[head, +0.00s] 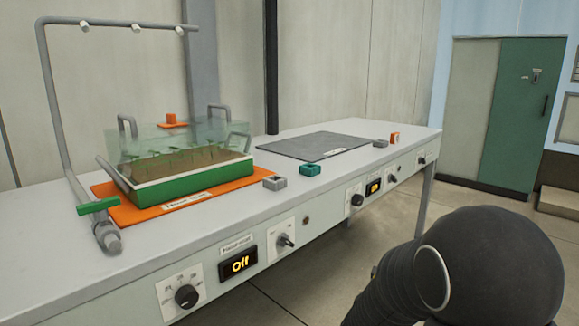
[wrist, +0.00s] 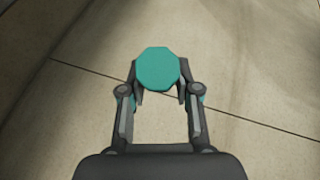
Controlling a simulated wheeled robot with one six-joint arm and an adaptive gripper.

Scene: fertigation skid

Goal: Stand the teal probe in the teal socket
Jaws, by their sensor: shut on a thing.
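The teal socket (head: 310,169) is a small block on the bench top near its front edge, between the orange mat and the dark mat. My gripper (wrist: 158,90) is shut on the teal probe (wrist: 157,69) in the wrist view. The probe shows its flat, many-sided teal end to the camera; the rest of its length is mostly hidden behind that end. Floor shows behind the probe and gripper, with no bench or socket in the wrist view. In the head view the gripper and probe are not visible.
On the bench (head: 231,213), a grey block (head: 274,182) stands left of the teal socket. Another grey block (head: 380,143) and an orange block (head: 395,135) stand farther right. A seedling tray (head: 190,180) under a clear cover and a pipe frame (head: 48,90) occupy the left end.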

